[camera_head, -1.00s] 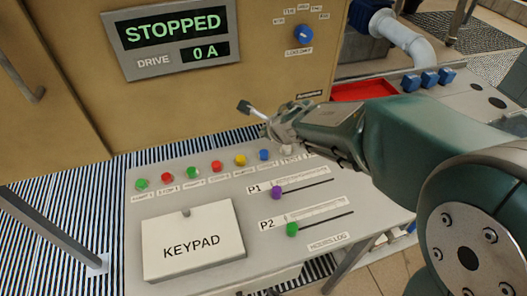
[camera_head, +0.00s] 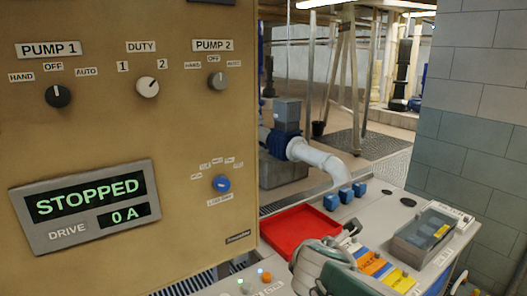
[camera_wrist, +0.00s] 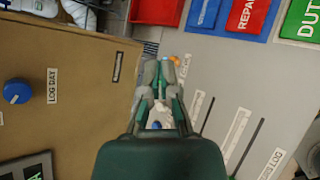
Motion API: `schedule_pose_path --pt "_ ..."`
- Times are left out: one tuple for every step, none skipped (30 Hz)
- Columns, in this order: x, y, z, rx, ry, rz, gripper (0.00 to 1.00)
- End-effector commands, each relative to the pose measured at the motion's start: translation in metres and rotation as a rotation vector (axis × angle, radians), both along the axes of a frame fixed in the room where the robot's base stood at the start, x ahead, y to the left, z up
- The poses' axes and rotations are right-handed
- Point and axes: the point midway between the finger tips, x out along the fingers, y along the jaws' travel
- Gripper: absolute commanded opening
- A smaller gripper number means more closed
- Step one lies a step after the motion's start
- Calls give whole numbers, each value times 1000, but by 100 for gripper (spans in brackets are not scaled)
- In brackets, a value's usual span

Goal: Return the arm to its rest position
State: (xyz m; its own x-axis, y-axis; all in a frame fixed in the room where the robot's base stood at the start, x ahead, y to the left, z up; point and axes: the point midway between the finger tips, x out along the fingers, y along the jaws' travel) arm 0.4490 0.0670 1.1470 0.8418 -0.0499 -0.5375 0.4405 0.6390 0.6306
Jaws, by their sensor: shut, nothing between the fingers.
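Most of my arm is below the head view's edge.
The tan cabinet (camera_head: 130,125) with knobs and a STOPPED display (camera_head: 88,200) fills the left. A red tray (camera_head: 298,228), blue blocks (camera_head: 338,200) and a clear bin (camera_head: 425,235) stand on the desk. A tiled wall (camera_head: 480,110) bounds the right.

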Motion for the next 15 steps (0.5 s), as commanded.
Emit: schedule_pose_path --pt "-14 -20 3 124 6 -138 0" --pt "-22 -30 3 203 14 -224 0" --pt "-34 -42 1 311 24 -339 0" --pt "-44 -51 0 391 30 -424 0" --pt "-54 -58 -2 473 38 -509 0" --pt "-67 -67 -5 579 46 -621 0" --pt "-78 -72 -7 661 54 -704 0" --pt "-88 -76 -10 740 61 -786 0" --pt "-103 -81 -14 846 71 -895 0" --pt "-114 -83 -17 924 81 -977 0" --pt "-124 -85 -20 1002 90 -1056 0" --pt "-138 -85 -25 1104 105 -1161 0" --pt "-148 -85 -28 1177 116 -1236 0" --pt "-157 -83 -30 1243 129 -1305 0" --pt "-168 -81 -34 1325 146 -1390 0"
